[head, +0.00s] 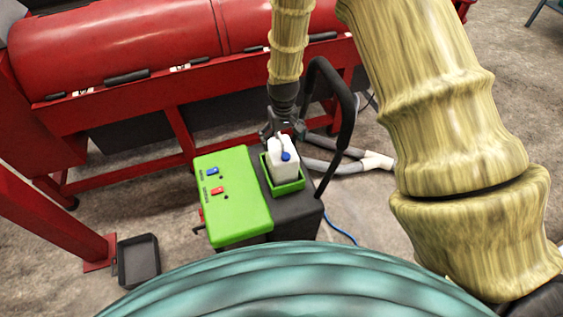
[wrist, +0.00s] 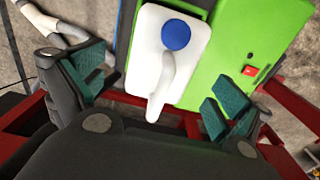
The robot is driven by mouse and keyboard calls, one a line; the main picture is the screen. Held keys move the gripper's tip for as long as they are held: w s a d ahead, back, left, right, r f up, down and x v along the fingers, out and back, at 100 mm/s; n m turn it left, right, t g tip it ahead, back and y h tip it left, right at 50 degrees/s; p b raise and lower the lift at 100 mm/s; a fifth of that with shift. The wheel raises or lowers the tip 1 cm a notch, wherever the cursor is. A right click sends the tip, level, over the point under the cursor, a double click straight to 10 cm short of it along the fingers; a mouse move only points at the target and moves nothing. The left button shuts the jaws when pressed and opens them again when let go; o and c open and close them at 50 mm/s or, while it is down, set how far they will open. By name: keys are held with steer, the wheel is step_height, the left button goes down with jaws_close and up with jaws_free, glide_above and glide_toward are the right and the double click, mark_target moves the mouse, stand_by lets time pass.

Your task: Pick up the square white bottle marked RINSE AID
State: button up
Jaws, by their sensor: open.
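The square white bottle (head: 281,165) with a blue cap stands in a green tray (head: 289,187) on top of a green and black machine. Any label on it is not readable from here. In the wrist view the bottle (wrist: 147,55) is seen from above, its blue cap towards the top and its white handle running down between the jaws. My gripper (head: 280,133) is right above the bottle in the head view. In the wrist view my gripper (wrist: 158,95) is open, one teal-padded finger on each side of the bottle's handle, with gaps on both sides.
The machine's green lid (head: 233,197) with blue and red switches is left of the tray. A black push handle (head: 343,120) rises close on the right. A red machine (head: 130,60) stands behind. A black pan (head: 138,260) lies on the floor at left.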

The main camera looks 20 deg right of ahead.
mark_target(281, 149)
steer(key=shift+a+f+p, duration=0.15)
steer(key=shift+f+p, duration=0.15)
steer(key=shift+f, duration=1.05)
steer(key=shift+a+f+p, duration=0.1)
steer(key=shift+f+p, duration=0.15)
steer(key=shift+f, duration=1.05)
steer(key=shift+c, duration=0.2)
steer(key=shift+r, duration=0.1)
steer(key=c, duration=2)
